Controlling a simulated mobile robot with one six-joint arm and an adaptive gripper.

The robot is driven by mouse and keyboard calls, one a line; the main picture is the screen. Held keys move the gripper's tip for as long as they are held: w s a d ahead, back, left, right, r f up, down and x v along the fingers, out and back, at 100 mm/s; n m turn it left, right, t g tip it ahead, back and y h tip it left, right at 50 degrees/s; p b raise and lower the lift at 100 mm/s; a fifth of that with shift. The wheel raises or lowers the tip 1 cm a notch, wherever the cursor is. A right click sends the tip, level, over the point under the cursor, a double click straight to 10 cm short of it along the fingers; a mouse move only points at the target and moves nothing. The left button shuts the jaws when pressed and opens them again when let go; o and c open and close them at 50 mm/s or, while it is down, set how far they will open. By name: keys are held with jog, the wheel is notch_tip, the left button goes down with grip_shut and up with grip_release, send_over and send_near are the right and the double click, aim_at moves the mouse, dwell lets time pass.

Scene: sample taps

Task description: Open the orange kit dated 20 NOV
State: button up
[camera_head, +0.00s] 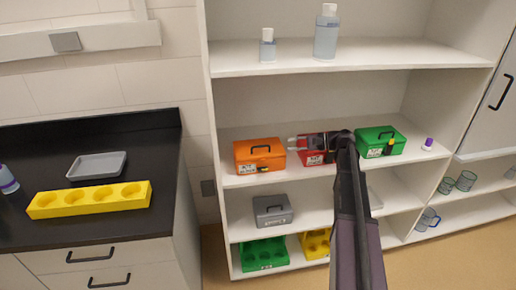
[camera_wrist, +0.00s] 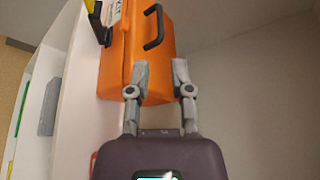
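The orange kit (camera_head: 259,150) is a closed box with a dark handle and a white label on its front. It stands on the middle shelf at the left. The label is too small to read. My gripper (camera_head: 297,143) is just right of it, in front of the red kit (camera_head: 312,157). In the wrist view, which is turned sideways, the orange kit (camera_wrist: 162,70) shows its handle and a black latch. My gripper (camera_wrist: 161,72) is open there with nothing between its fingers. One finger overlaps the kit's edge; I cannot tell whether it touches.
A green kit (camera_head: 379,138) stands right of the red one, past my arm. A grey kit (camera_head: 272,211) and a green rack (camera_head: 264,254) are on lower shelves. Bottles (camera_head: 326,36) stand on the upper shelf. A yellow rack (camera_head: 90,199) lies on the counter at left.

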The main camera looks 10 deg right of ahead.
aim_at(264, 146)
jog(key=b+x, duration=0.2)
jog(key=x, duration=1)
jog(key=shift+w+a+f, duration=0.1)
jog(key=shift+w+a, duration=0.05)
jog(key=shift+a, duration=0.1)
